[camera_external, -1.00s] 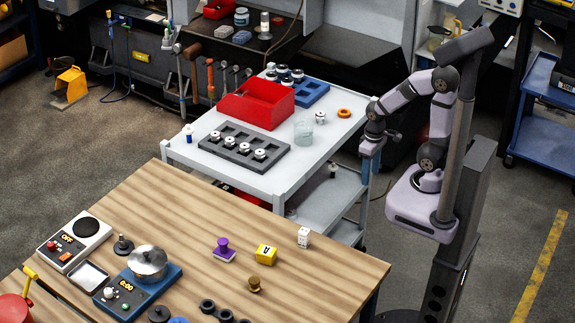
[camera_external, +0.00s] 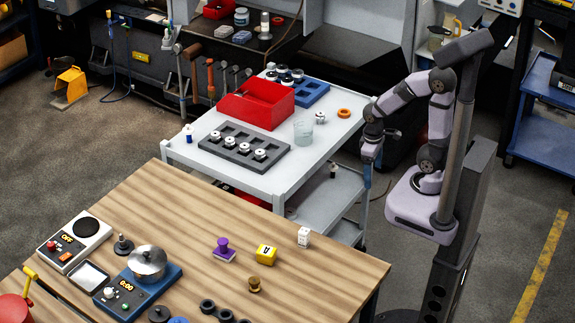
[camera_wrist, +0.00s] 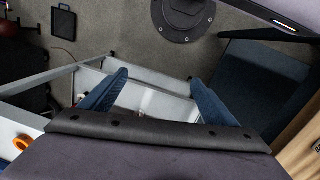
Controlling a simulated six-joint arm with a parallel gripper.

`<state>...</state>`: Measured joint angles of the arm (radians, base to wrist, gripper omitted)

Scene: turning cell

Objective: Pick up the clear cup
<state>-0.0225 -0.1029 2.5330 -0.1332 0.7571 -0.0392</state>
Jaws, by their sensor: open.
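The clear cup (camera_external: 303,132) stands upright on the white cart's top (camera_external: 330,134), right of the red bin. My gripper (camera_external: 370,172) hangs beyond the cart's right edge, to the right of the cup and well apart from it. In the wrist view, my gripper (camera_wrist: 157,77) has its two blue fingers spread wide with nothing between them. The cup does not show in the wrist view.
A red bin (camera_external: 245,113), a grey tray (camera_external: 232,151) of parts and an orange ring (camera_external: 344,113) share the cart top. The ring also shows in the wrist view (camera_wrist: 22,143). A small white-and-black part (camera_external: 320,117) stands close behind the cup. A wooden table (camera_external: 180,218) is in front.

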